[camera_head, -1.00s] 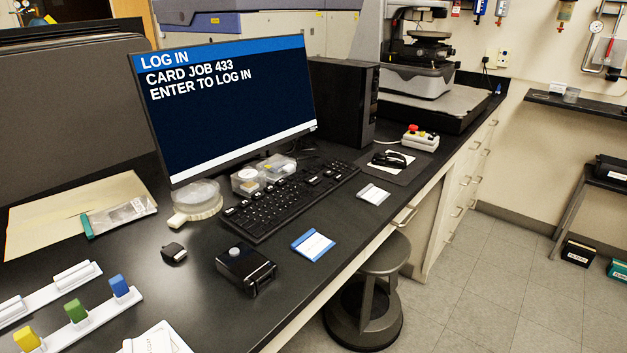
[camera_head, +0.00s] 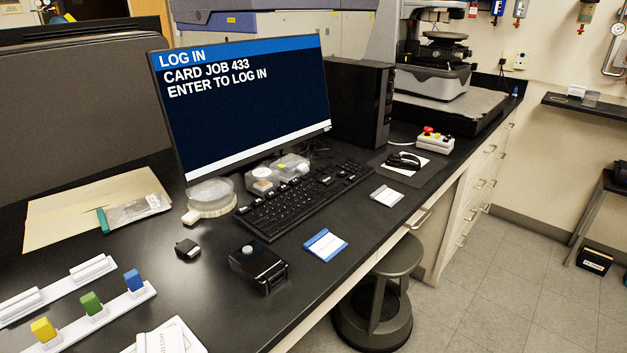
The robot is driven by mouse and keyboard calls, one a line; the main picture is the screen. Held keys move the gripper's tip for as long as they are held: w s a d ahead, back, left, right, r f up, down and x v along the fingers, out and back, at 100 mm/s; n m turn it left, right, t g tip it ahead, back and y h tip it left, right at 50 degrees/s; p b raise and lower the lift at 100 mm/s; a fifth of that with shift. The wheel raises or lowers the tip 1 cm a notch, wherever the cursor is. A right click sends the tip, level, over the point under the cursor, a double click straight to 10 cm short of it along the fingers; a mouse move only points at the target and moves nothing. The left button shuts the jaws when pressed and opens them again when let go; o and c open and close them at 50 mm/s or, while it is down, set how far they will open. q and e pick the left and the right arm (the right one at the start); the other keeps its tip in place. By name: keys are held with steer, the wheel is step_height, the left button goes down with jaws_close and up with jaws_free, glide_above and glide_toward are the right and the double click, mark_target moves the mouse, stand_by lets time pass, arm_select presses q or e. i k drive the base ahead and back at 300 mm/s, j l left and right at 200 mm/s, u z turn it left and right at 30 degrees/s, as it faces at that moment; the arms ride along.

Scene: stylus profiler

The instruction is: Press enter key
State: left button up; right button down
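A black keyboard (camera_head: 303,201) lies on the dark bench in front of the monitor, slanting from lower left to upper right. Its enter key is too small to single out. The monitor (camera_head: 245,105) reads "LOG IN", "CARD JOB 433" and "ENTER TO LOG IN". Neither of my grippers shows in the head view.
A black box with a grey button (camera_head: 258,268), a blue-edged card (camera_head: 325,245) and a small black plug-like piece (camera_head: 187,248) lie before the keyboard. Clear containers (camera_head: 209,197) stand at its left end. A mouse (camera_head: 404,160) lies right. A stool (camera_head: 381,290) stands below the bench edge.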

mark_target(327, 180)
steer(key=l+u, duration=0.15)
steer(key=u, duration=0.2)
steer(key=l+u, duration=0.15)
steer(key=u, duration=0.25)
steer(key=l+u, duration=0.15)
steer(key=u, duration=0.2)
steer(key=l+u, duration=0.3)
steer(key=l, duration=0.15)
steer(key=k+l+u, duration=0.1)
steer(key=l+u, duration=0.2)
steer(key=l, duration=0.15)
steer(key=k+l+u, duration=0.1)
steer(key=l, duration=0.2)
steer(key=k+l, duration=0.1)
steer(key=l, duration=0.2)
steer(key=k+l+u, duration=0.15)
steer(key=l, duration=0.15)
steer(key=k+l, duration=0.1)
steer(key=l, duration=0.2)
steer(key=k+l, duration=0.1)
steer(key=l, duration=0.15)
steer(key=k+l, duration=0.15)
steer(key=l, duration=0.15)
